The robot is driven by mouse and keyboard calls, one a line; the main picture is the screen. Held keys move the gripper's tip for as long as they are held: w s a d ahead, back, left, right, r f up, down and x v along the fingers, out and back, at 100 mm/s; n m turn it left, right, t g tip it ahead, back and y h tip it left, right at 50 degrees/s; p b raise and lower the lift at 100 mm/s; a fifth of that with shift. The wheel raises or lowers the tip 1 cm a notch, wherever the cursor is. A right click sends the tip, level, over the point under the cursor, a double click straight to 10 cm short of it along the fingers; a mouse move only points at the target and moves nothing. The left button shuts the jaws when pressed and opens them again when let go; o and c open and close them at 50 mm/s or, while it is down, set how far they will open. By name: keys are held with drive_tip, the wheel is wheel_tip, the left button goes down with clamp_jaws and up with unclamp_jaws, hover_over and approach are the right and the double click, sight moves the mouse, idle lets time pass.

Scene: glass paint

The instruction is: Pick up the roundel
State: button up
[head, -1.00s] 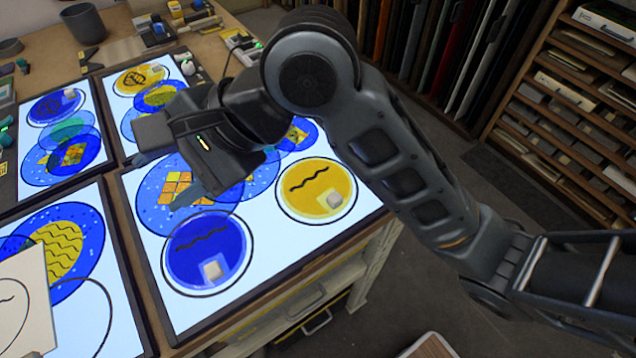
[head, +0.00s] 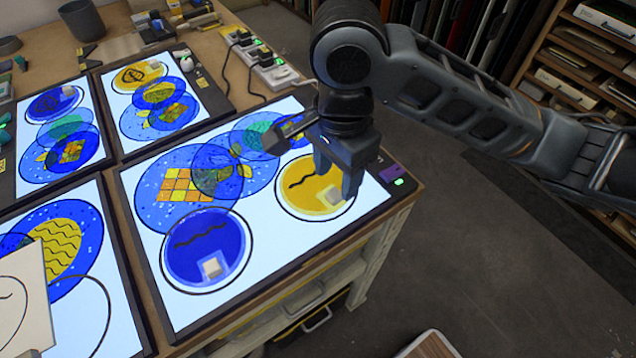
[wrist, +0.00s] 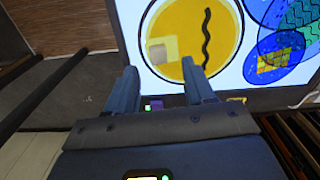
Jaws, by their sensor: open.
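A yellow roundel (head: 304,192) with a black wavy line and a small pale block (head: 330,198) on it lies inside a black ring at the right end of the front lit panel. It also shows ahead of the fingers in the wrist view (wrist: 180,25), with the block (wrist: 160,52) on its left part. A blue roundel (head: 195,240) with a similar wavy line and block lies in a ring nearer the panel's front left. My gripper (head: 337,185) is open and empty, over the right side of the yellow roundel; its fingers (wrist: 160,80) hide part of it.
The front lit panel (head: 290,262) also bears overlapping blue discs (head: 150,190). More lit panels (head: 135,135) stand left and behind. Power strips (head: 262,65) and cables lie at the back. The table's right edge is close to my gripper, with floor beyond.

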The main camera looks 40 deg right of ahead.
sight(335, 192)
drive_tip(key=shift+f, duration=2)
drive_tip(key=shift+c, duration=0.3)
clamp_jaws()
